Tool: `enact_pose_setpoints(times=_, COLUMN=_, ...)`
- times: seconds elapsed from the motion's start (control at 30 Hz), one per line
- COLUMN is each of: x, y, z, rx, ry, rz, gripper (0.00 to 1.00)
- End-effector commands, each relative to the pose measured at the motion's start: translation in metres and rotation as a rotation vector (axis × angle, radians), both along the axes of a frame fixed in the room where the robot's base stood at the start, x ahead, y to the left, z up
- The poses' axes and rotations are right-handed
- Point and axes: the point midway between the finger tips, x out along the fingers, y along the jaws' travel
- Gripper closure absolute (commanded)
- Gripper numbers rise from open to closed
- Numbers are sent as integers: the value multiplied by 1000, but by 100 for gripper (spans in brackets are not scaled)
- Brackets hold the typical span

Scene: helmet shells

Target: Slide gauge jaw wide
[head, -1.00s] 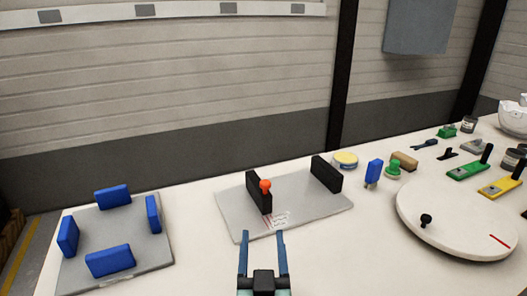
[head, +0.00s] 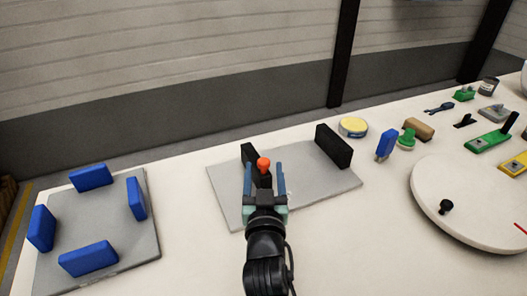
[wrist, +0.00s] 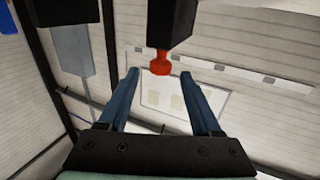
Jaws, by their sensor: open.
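The gauge is a grey plate (head: 315,190) with two upright black jaws. One black jaw (head: 248,153) is at the left and carries an orange-red knob (head: 263,165). The other black jaw (head: 333,146) stands at the right end of the plate. My gripper (head: 265,172) is open over the plate, its blue fingers on either side of the knob in the head view. In the wrist view the knob (wrist: 160,64) shows between and just beyond the tips of my gripper (wrist: 159,75). I cannot tell whether a finger touches it. My gripper hides part of the left jaw.
A grey plate with several blue blocks (head: 88,258) lies at the left. A yellow-topped tin (head: 353,127), a blue block (head: 386,144) and a green knob (head: 406,139) stand right of the gauge. A round white turntable (head: 460,225) is at the right.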

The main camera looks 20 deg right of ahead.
Motion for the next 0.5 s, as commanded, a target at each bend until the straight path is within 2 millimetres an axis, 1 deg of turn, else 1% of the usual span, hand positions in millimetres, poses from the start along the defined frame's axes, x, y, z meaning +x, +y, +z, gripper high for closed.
enact_pose_setpoints(times=0.03, x=10, y=-4, z=1, rx=-1, ry=-2, rz=0, gripper=35)
enact_pose_setpoints(times=0.2, x=36, y=-14, z=0, rx=-1, ry=-2, rz=0, gripper=35)
enact_pose_setpoints(times=0.33, x=51, y=-19, z=0, rx=-1, ry=-1, rz=0, gripper=35)
enact_pose_setpoints(times=0.5, x=61, y=-23, z=0, rx=-1, ry=-1, rz=0, gripper=35)
